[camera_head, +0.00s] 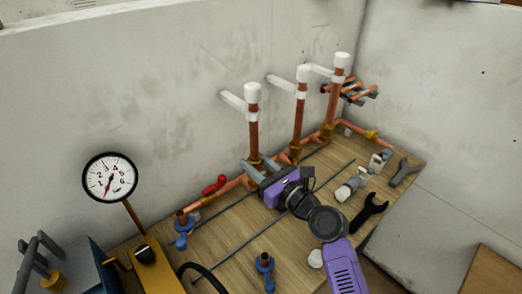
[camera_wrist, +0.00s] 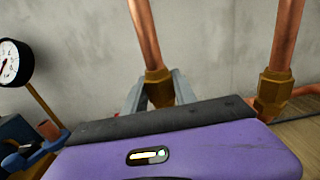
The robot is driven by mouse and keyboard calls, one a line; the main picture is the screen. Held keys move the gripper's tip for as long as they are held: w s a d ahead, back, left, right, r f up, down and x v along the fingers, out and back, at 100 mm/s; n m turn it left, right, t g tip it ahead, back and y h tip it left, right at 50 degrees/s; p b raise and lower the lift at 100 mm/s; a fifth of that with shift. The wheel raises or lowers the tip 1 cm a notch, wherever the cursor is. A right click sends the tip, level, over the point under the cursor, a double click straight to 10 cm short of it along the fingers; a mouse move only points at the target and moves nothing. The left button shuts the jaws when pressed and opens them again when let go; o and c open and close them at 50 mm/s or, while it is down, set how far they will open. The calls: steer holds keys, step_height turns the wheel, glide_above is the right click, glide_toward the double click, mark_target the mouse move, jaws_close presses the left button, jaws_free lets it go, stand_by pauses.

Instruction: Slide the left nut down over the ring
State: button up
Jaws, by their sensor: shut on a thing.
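The left nut (camera_wrist: 157,88) is a brass hex nut around the foot of the left upright copper pipe (camera_head: 253,128). In the head view only a little of the nut (camera_head: 255,160) shows behind my gripper. My gripper (camera_wrist: 158,82) has its grey fingers on either side of the nut, shut on it. In the head view my gripper (camera_head: 257,166) and purple wrist reach in low from the front right. The ring is hidden, and so is the joint under the nut, behind my gripper's body. I cannot tell the gap below the nut.
Two more copper pipes with white tops stand to the right; the middle one's brass nut (camera_wrist: 272,91) is close by. A pressure gauge (camera_head: 110,177) stands left.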

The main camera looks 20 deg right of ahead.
steer(key=shift+f+b, duration=1.15)
steer(key=shift+f, duration=0.65)
steer(key=o, duration=0.7)
steer(key=shift+f, duration=0.1)
steer(key=o, duration=0.5)
steer(key=p+v, duration=0.1)
steer(key=v, duration=0.6)
steer(key=shift+p, duration=0.4)
